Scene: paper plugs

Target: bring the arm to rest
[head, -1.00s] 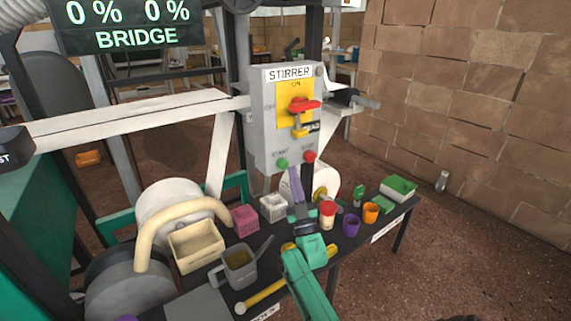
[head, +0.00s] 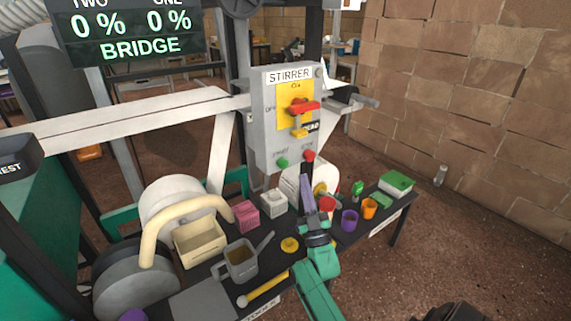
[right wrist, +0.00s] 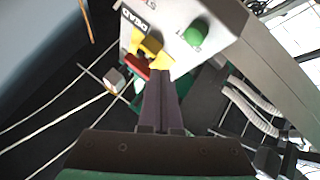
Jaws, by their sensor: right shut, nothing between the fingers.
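My right arm reaches up from the lower middle in the head view. Its right gripper (head: 305,180) is shut and empty, with its purple fingers upright over the bench, below the stirrer box. The fingers also show, closed together, in the right wrist view (right wrist: 158,80). The grey stirrer box (head: 286,125) has a red lever handle (head: 303,107) on a yellow plate, with a green and a red button below. In the head view the fingertips appear just under the red button; contact cannot be told. My left gripper is not in view.
A black bench carries a grey jug (head: 241,262), a cream bin (head: 200,247), a pink box (head: 246,217), a white box (head: 273,203), a purple cup (head: 349,220), an orange cup (head: 369,209) and a green-topped tray (head: 397,184). A brick wall stands at right, with open floor before it.

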